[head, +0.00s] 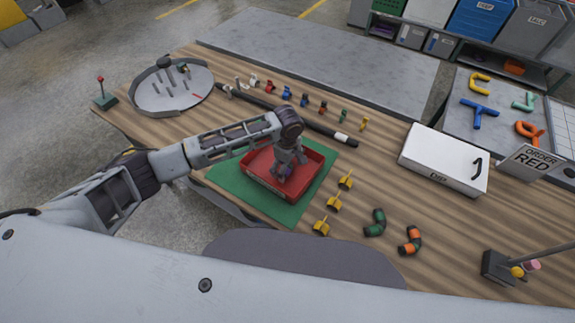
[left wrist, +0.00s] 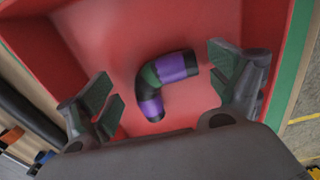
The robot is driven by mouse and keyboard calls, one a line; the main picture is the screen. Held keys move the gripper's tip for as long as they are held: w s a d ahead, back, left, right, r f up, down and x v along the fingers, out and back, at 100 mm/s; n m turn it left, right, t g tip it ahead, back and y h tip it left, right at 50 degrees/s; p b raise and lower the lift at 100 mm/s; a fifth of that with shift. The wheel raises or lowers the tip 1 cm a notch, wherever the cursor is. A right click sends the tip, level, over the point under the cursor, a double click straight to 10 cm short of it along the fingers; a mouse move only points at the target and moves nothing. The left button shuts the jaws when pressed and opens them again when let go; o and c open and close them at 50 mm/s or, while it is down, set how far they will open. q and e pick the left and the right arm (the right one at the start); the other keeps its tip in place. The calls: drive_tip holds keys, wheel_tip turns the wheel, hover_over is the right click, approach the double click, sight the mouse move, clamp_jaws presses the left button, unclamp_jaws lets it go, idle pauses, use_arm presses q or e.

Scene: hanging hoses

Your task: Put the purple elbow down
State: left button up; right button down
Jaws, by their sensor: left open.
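The purple elbow (left wrist: 160,82), a bent black pipe piece with purple bands, lies on the floor of the red tray (left wrist: 100,30). In the left wrist view it sits between the spread fingers of my left gripper (left wrist: 160,95), with a gap to each side. In the head view my left gripper (head: 285,165) points down into the red tray (head: 322,172) and mostly hides the elbow; a bit of purple shows beside the fingers. My left gripper is open. My right gripper is not in view.
The tray stands on a green mat (head: 228,178) on the wooden table. Yellow clips (head: 334,202) and two elbows with green (head: 375,222) and orange (head: 410,241) bands lie to the right. A black hose (head: 300,122) runs behind the tray. A white box (head: 443,160) stands farther right.

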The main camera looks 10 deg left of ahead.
sight(289, 169)
use_arm(q)
drive_tip(key=shift+r, duration=0.15)
wheel_tip(289, 169, up, 12)
idle(0.8)
drive_tip(key=shift+s, duration=0.1)
drive_tip(key=shift+d, duration=0.2)
idle(0.3)
